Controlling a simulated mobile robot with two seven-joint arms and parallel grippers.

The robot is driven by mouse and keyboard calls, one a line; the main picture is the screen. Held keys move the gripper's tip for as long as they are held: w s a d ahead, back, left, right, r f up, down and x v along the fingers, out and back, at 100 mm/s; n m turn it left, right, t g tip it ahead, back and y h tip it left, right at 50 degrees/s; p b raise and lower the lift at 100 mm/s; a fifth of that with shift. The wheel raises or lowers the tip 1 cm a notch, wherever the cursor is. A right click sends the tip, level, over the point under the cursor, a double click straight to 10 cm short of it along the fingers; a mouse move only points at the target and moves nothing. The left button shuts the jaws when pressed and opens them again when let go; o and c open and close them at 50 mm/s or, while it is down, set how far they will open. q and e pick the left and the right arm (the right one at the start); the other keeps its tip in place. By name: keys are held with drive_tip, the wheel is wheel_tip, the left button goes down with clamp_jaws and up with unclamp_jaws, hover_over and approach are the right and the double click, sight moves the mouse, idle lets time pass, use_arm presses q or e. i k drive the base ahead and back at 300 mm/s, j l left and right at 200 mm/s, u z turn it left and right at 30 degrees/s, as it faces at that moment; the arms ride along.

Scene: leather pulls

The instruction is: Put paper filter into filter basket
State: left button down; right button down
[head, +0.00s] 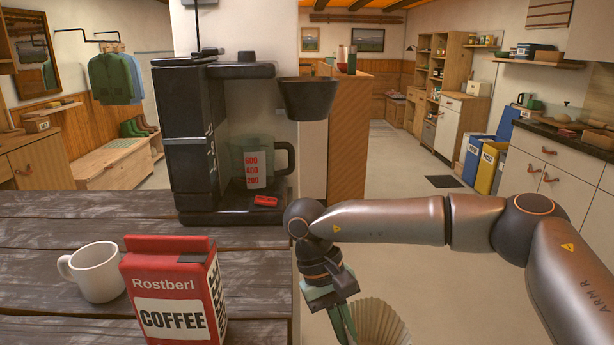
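The paper filter (378,324) is a pale, pleated cone at the bottom of the view, its lower part cut off by the frame edge. My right gripper (345,322) points down and appears shut on the filter's left edge, to the right of the table. The filter basket (308,97) is a black, tapered cup swung out to the right of the coffee machine (187,140), high above my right gripper. Its inside is hardly visible from here. My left gripper is not in view.
A glass jug (258,158) with red markings stands in the machine, with a red switch (265,201) in front. A white mug (95,272) and a red coffee bag (175,295) stand on the dark wooden table (50,220). The space right of the basket is open.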

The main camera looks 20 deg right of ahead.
sight(308, 115)
drive_tip(key=i+l+u, duration=0.4)
drive_tip(key=l, duration=0.65)
drive_tip(key=i+l+u, duration=0.1)
drive_tip(key=l+u, duration=0.3)
drive_tip(key=l, duration=0.7)
drive_tip(key=l+u, duration=0.4)
drive_tip(key=l, duration=0.75)
drive_tip(key=i+j, duration=0.15)
drive_tip(key=j, duration=0.15)
drive_tip(key=i+j, duration=0.15)
drive_tip(key=j, duration=0.15)
